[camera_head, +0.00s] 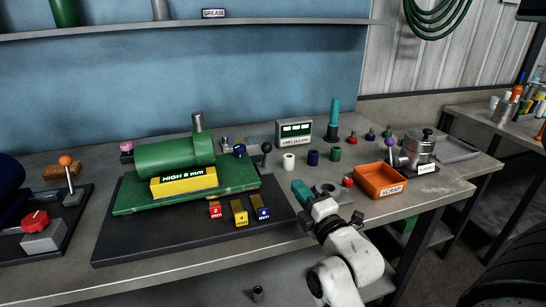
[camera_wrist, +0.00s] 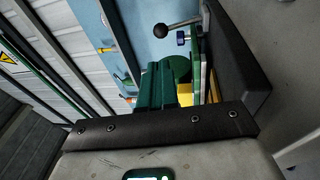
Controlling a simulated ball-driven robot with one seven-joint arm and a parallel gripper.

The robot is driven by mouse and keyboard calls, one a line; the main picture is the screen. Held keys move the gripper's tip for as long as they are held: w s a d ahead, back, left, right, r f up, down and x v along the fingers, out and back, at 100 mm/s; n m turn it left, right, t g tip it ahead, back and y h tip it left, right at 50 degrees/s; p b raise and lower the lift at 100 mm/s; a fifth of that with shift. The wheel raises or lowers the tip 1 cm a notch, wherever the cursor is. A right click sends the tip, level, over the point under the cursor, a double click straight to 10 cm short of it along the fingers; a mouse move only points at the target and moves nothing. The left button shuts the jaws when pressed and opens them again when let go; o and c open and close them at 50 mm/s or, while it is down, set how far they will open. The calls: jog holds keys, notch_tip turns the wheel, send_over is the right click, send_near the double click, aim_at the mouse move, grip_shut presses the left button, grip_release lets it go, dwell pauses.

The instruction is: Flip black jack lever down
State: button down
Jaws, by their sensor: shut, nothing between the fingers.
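The black jack lever shows as a black ball knob (camera_head: 267,147) at the right end of the green machine in the head view. In the wrist view its black ball (camera_wrist: 163,31) sits on a thin metal rod that runs up to the right. My gripper (camera_head: 299,189) is shut, with teal fingers, in front and to the right of the lever, apart from it. In the wrist view the shut green fingers (camera_wrist: 155,87) point toward the machine, with the lever ball beyond them. Nothing is held.
A green motor (camera_head: 172,158) with a yellow "HIGH 6 mm" block (camera_head: 184,182) rests on a black base plate (camera_head: 150,240). Three marked blocks stand in front. White, blue and green cups, an orange scrap tray (camera_head: 381,180) and a metal pot (camera_head: 421,150) lie to the right.

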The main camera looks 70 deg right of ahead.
aim_at(270, 150)
jog(key=p+x, duration=0.3)
jog(key=x, duration=1)
jog(key=shift+w+r, duration=0.1)
jog(key=shift+w+d, duration=0.3)
jog(key=shift+w, duration=0.05)
jog(key=shift+d+r+p, duration=0.1)
jog(key=shift+d+p, duration=0.05)
jog(key=shift+p, duration=0.15)
